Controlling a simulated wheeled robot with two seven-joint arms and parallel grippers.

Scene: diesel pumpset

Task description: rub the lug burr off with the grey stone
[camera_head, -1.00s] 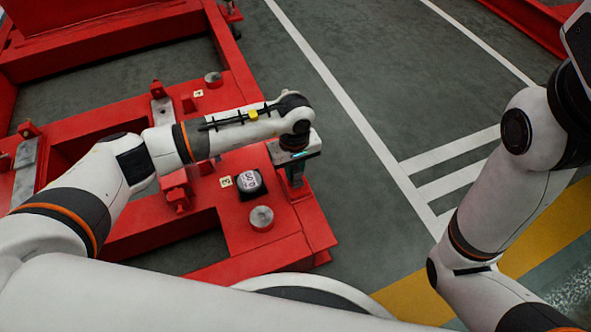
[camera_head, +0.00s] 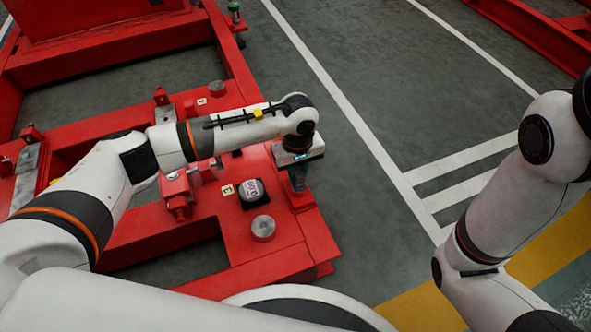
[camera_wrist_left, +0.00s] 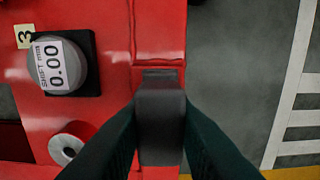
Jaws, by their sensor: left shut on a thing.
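My left gripper (camera_head: 298,181) points down over the right edge of the red frame (camera_head: 232,243). In the left wrist view its two dark fingers (camera_wrist_left: 160,138) are shut on a dark grey block, the grey stone (camera_wrist_left: 161,115). The stone is over a raised red strip, the likely lug (camera_wrist_left: 159,35), at the frame's edge. The stone and fingers hide the part below them, so I cannot tell whether stone and metal touch. No burr can be made out. My right arm shows at the right, but its gripper is out of view.
A round counter (camera_head: 251,190) marked "SHIFT" reads 0.00 in the left wrist view (camera_wrist_left: 56,65), beside a label "3" (camera_wrist_left: 24,36). A round metal stud (camera_head: 263,228) stands near it. Clear grey floor (camera_head: 370,215) with white lines lies to the right.

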